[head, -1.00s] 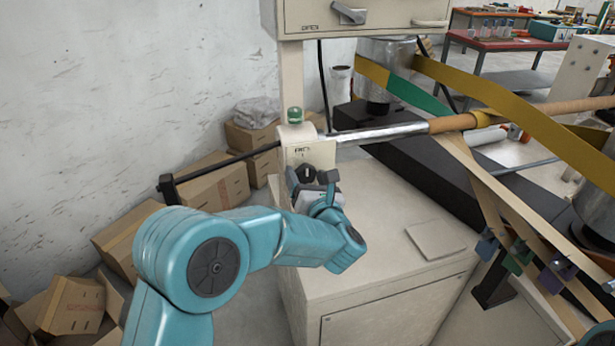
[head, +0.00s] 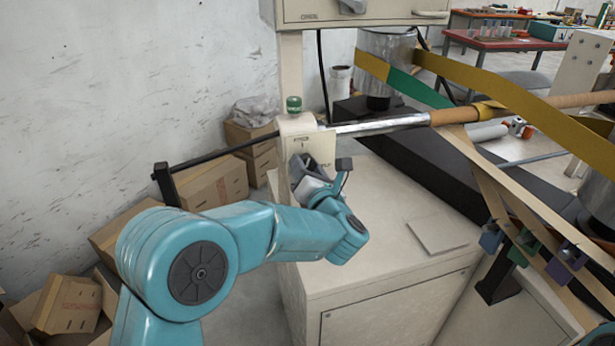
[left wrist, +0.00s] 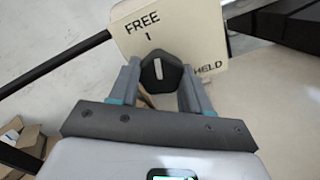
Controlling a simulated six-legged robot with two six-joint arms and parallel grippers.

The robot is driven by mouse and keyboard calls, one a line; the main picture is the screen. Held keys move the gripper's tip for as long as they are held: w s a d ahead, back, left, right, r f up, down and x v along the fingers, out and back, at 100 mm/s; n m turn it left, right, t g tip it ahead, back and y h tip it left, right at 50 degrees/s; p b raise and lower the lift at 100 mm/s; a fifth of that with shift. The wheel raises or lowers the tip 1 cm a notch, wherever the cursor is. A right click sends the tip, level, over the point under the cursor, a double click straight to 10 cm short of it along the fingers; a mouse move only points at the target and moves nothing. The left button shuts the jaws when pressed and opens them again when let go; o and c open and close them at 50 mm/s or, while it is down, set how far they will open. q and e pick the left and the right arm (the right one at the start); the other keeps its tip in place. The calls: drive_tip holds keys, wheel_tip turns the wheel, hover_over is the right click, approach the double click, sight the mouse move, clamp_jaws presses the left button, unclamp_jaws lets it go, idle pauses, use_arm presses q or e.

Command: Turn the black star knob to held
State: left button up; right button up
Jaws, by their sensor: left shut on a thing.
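The black star knob (left wrist: 161,74) sits on a cream panel (left wrist: 170,32) in the left wrist view. FREE is printed above it and HELD to its right. Its white line points up, close to the FREE mark and well away from HELD. My left gripper (left wrist: 160,82) has one finger on each side of the knob and is shut on it. In the head view my left gripper (head: 318,180) is at the panel below the green button, and it hides most of the knob. My right gripper is not in view.
A steel shaft (head: 375,126) and a black lever (head: 225,152) run just above the panel. A cream cabinet (head: 385,225) stands below, with a flat plate (head: 437,236) on top. Cardboard boxes (head: 215,182) lie at the left. Yellow and green straps (head: 520,100) cross at the right.

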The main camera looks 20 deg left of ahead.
use_arm(q)
drive_tip(key=m, duration=1.3)
drive_tip(key=m+p, duration=0.1)
drive_tip(key=m, duration=0.5)
drive_tip(key=shift+a+r+m, duration=0.1)
drive_tip(key=shift+r+m, duration=0.15)
drive_tip(key=shift+m, duration=0.05)
idle(0.4)
drive_tip(key=o, duration=0.8)
drive_tip(key=shift+c, duration=0.2)
drive_tip(key=o, duration=0.3)
drive_tip(key=shift+w+a+f, duration=0.1)
drive_tip(key=shift+m, duration=0.3)
